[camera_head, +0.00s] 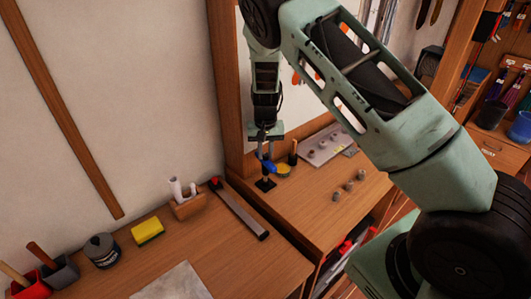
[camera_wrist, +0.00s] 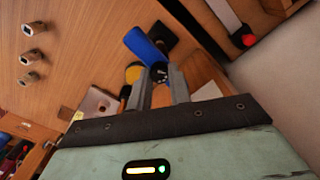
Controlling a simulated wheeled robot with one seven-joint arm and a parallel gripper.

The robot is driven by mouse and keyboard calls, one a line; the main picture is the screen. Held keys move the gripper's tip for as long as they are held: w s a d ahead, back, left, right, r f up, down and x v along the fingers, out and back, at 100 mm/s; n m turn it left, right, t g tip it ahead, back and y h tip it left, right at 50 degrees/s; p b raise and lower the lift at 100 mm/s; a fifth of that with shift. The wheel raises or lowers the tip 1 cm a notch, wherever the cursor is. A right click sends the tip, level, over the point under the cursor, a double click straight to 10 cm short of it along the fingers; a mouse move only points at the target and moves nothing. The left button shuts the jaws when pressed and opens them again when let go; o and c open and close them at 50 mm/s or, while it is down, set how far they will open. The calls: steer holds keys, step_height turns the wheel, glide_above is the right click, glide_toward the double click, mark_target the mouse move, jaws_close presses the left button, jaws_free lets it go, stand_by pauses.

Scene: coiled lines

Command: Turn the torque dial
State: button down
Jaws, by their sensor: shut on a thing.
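A tool with a blue handle (camera_head: 267,166) stands on a small black base (camera_head: 265,184) on the wooden bench. In the wrist view the blue handle (camera_wrist: 147,45) slants up and left from my fingertips. A black dial with pale marks (camera_wrist: 159,73) sits at the handle's near end, between my fingertips. My gripper (camera_wrist: 161,82) is shut on this dial. In the head view my gripper (camera_head: 265,152) points down at the top of the tool, and the dial is too small to make out there. The marks are too small to read.
A yellow item (camera_head: 284,170) is close beside the tool. A grey plate with several pegs (camera_head: 328,146) lies behind it, and 3 small grey pieces (camera_head: 348,187) stand to the right. A metal bar with a red end (camera_head: 240,211) lies on the left bench near a yellow sponge (camera_head: 148,231).

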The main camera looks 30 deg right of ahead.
mark_target(265, 154)
steer(key=c, duration=1.3)
jaws_free()
step_height(265, 154, up, 18)
steer(key=b, duration=0.5)
steer(key=shift+f, duration=0.25)
steer(key=s+a+f+n+y+b, duration=0.1)
steer(key=s+a+f+n+b, duration=0.15)
steer(key=s+a, duration=0.6)
steer(key=s+a+f+n+y+b, duration=0.1)
steer(key=s+a+f+n+b, duration=0.15)
steer(key=s+a, duration=0.55)
steer(key=s+a+f+n, duration=0.1)
steer(key=s+n, duration=0.1)
steer(key=s, duration=0.4)
steer(key=s+a+f+n+h+b, duration=0.1)
steer(key=s+a+f+n, duration=0.1)
steer(key=s, duration=0.5)
steer(key=s+a+f+n, duration=0.1)
steer(key=s+a+n, duration=0.1)
steer(key=s, duration=0.5)
steer(key=shift+s+a+f+n+b, duration=0.15)
steer(key=shift+n+b, duration=0.25)
steer(key=shift+n, duration=0.5)
